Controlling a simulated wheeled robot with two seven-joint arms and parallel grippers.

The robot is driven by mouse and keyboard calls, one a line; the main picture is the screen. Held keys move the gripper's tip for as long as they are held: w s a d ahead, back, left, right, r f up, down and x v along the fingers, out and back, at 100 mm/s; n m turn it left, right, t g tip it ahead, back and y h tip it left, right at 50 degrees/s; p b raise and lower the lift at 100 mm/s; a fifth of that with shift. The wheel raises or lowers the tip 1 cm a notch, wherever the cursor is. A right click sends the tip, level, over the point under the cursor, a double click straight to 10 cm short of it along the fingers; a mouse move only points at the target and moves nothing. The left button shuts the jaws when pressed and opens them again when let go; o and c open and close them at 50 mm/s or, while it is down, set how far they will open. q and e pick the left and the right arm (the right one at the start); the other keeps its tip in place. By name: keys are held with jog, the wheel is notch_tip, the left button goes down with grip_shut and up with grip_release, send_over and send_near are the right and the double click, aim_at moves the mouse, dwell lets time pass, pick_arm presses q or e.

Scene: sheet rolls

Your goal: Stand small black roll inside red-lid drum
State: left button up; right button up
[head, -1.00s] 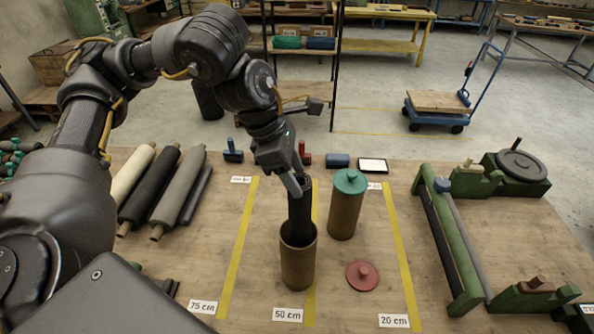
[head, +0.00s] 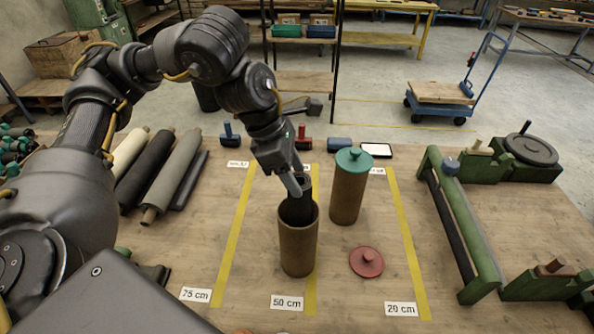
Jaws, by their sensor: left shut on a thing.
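The small black roll (head: 296,210) stands upright, its lower part hidden inside the open brown drum (head: 298,248). Only its top shows above the rim. My left gripper (head: 298,186) is shut on the roll's top edge, just above the drum. The red lid (head: 366,261) lies flat on the table to the right of the drum. My right gripper is not in view.
A second drum with a green lid (head: 354,160) stands close behind to the right. Several long rolls (head: 172,178) lie at the left. A green-framed rack (head: 455,225) stands at the right. Yellow strips and distance labels mark the table.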

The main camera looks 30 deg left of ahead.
pick_arm(q)
jog(key=shift+f+b, duration=0.8)
jog(key=shift+f, duration=0.6)
jog(key=o, duration=1.5)
jog(key=shift+o, duration=0.2)
jog(key=b+v, duration=0.1)
jog(key=v, duration=0.9)
jog(key=shift+r, duration=0.4)
jog(key=shift+a, duration=0.1)
